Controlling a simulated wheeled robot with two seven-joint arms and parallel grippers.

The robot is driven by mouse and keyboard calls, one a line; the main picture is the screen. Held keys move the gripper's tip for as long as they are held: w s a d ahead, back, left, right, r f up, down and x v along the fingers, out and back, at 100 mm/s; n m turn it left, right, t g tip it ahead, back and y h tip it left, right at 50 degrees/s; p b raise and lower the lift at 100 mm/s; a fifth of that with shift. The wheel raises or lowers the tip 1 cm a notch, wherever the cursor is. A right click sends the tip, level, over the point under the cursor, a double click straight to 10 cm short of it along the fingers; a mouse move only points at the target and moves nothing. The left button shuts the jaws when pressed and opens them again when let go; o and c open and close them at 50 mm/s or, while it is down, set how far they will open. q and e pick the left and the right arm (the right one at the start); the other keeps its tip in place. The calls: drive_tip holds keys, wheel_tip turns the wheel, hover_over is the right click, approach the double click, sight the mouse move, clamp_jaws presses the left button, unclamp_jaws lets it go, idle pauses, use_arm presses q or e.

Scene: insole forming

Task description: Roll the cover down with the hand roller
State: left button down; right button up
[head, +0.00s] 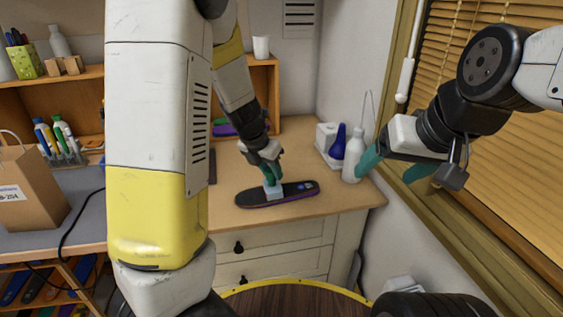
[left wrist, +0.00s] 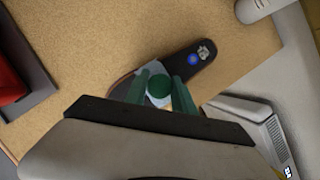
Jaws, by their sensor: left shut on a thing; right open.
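A dark insole (head: 300,188) with a blue round mark lies on the wooden worktop; its marked end also shows in the left wrist view (left wrist: 202,54). My left gripper (head: 270,178) is shut on the hand roller, which has a pale blue-white lower part (head: 273,192) and a round green top (left wrist: 159,86). The roller is over the middle of the insole and appears to touch it. My fingers hide part of the roller. A separate cover cannot be told apart. My right gripper (head: 394,167) is open and empty, right of the worktop near the white bottle.
A paper bag (head: 30,188) and a pen holder (head: 66,150) are at left. The worktop's front is clear.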

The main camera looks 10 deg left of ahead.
use_arm(q)
drive_tip(key=shift+s+a+f, duration=0.1)
drive_tip(key=shift+s+a, duration=0.3)
drive_tip(key=shift+a, duration=0.7)
drive_tip(key=shift+s+a+f, duration=0.1)
drive_tip(key=shift+s+a, duration=0.25)
drive_tip(key=shift+a, duration=0.75)
drive_tip(key=shift+s+a+f, duration=0.1)
drive_tip(key=shift+s+a, duration=0.3)
drive_tip(key=shift+a, duration=0.7)
drive_tip(key=shift+w+d+r, duration=0.15)
drive_tip(key=shift+w+d, duration=0.8)
drive_tip(key=shift+d, duration=1.8)
drive_tip(key=shift+w+d+r, duration=0.15)
drive_tip(key=shift+w+d, duration=0.8)
drive_tip(key=shift+d, duration=1.85)
drive_tip(key=shift+w+d+r, duration=0.15)
drive_tip(key=shift+w+d, duration=0.8)
drive_tip(key=shift+d, duration=1.8)
wheel_tip(320, 180, up, 7)
